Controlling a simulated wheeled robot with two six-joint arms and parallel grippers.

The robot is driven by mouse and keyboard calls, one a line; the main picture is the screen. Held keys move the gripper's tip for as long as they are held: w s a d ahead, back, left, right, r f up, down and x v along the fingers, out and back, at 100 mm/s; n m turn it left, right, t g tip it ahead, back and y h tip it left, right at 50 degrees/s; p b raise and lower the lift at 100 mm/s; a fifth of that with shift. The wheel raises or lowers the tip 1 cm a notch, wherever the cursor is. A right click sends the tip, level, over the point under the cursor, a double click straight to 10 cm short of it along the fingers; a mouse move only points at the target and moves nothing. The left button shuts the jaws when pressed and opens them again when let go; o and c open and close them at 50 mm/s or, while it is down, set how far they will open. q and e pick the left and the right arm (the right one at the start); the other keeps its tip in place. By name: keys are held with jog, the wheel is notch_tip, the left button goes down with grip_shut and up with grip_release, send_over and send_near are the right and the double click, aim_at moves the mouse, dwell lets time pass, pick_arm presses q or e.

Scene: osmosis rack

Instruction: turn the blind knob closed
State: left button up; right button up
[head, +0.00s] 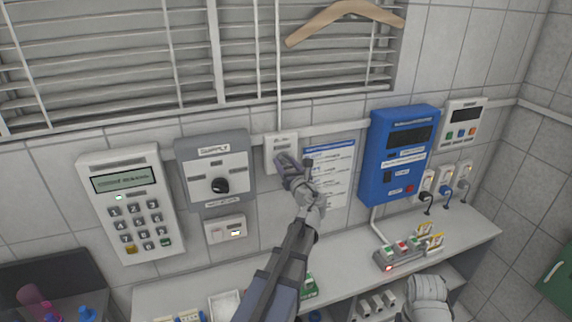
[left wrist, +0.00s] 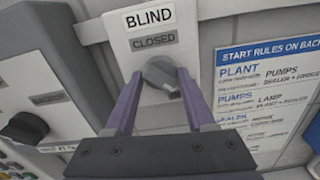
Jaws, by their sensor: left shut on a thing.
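The blind control (head: 280,148) is a small white plate on the wall below the window blind. In the left wrist view its label reads BLIND, with a grey CLOSED label (left wrist: 153,40) under it. The grey blind knob (left wrist: 161,74) sits below that label, its darker pointer end toward the lower right. My left gripper (head: 292,165) reaches up to the plate. In the left wrist view its two purple-grey fingers (left wrist: 158,84) are on either side of the knob, shut on it. In the head view the gripper hides the knob.
A supply panel with a black knob (head: 219,186) is left of the blind control. A rules sheet (head: 333,165) and a blue box (head: 398,150) are to its right. The slatted blind (head: 110,60) hangs above. A shelf (head: 470,229) with small items runs below.

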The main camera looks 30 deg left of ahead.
pick_arm(q)
grip_shut()
